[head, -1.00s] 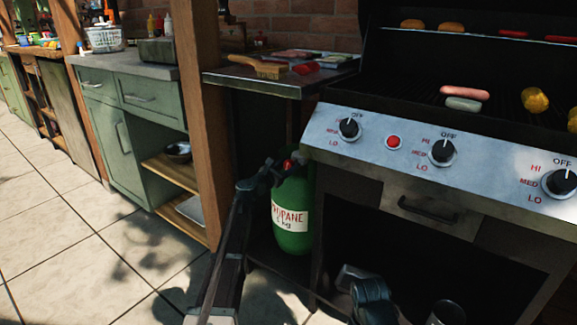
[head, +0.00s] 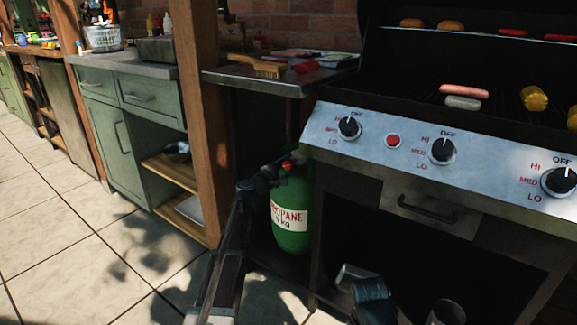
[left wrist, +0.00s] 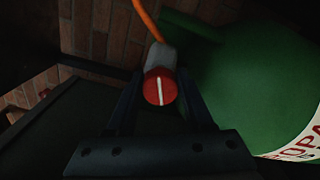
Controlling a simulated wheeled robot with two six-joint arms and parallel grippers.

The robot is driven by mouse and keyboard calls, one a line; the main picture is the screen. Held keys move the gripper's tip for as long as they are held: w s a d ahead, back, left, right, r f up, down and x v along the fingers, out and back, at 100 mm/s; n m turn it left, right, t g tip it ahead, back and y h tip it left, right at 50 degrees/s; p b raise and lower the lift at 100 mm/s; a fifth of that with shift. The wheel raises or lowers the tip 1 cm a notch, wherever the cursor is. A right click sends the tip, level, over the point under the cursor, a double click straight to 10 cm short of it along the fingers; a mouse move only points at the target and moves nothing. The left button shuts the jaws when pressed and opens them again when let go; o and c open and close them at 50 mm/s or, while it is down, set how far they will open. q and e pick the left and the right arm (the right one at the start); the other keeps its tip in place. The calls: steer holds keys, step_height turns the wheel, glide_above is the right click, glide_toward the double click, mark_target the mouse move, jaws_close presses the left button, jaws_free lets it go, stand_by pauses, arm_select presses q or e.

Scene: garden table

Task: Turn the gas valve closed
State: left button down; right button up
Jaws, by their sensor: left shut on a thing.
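The green propane cylinder (head: 293,200) stands upright under the side shelf, left of the grill. Its red gas valve knob (head: 286,166) is mostly covered by my left gripper (head: 280,168) in the head view. In the left wrist view the round red knob (left wrist: 160,86) sits between the fingers of my left gripper (left wrist: 160,92), which is shut on it. A white line on the knob runs nearly upright in that picture. A grey valve body and an orange hose (left wrist: 148,18) show behind it.
The grill's control panel (head: 400,131), with several black knobs, is to the right. A wooden post (head: 214,120) and green cabinet (head: 125,130) are to the left. The metal side shelf (head: 240,83) overhangs the cylinder.

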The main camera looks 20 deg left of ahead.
arm_select(q)
steer(key=shift+d+m, duration=0.1)
steer(key=shift+m, duration=1.8)
steer(key=shift+c, duration=1.7)
jaws_free()
steer(key=shift+f, duration=0.1)
steer(key=v, duration=1.4)
steer(key=shift+w, duration=0.1)
